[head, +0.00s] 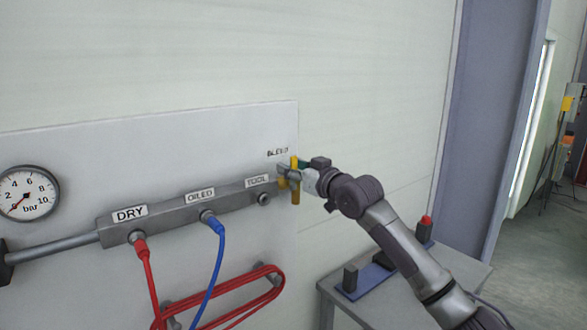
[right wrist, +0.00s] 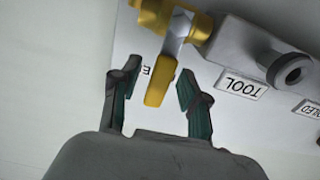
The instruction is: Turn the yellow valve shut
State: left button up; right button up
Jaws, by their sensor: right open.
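The yellow valve (head: 295,194) sits at the right end of the grey manifold, under the BLEED label (head: 278,153). In the right wrist view its yellow handle (right wrist: 160,82) hangs from a metal stem, with the brass body (right wrist: 158,14) beside it. My right gripper (head: 300,172) is at the valve and partly covers it in the head view. In the right wrist view the right gripper (right wrist: 152,84) is open, with one finger on each side of the handle. Gaps show between the handle and both fingers. My left gripper is not in view.
The manifold (head: 180,208) carries DRY, OILED and TOOL ports. A red hose (head: 147,270) and a blue hose (head: 219,262) hang from it. A pressure gauge (head: 27,193) is at left. A low grey table (head: 462,267) stands below my right arm.

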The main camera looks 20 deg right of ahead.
jog(key=shift+s+d, duration=0.1)
jog(key=shift+s, duration=0.1)
jog(key=v, duration=1.1)
jog(key=shift+s, duration=0.35)
jog(key=shift+w+d, duration=0.1)
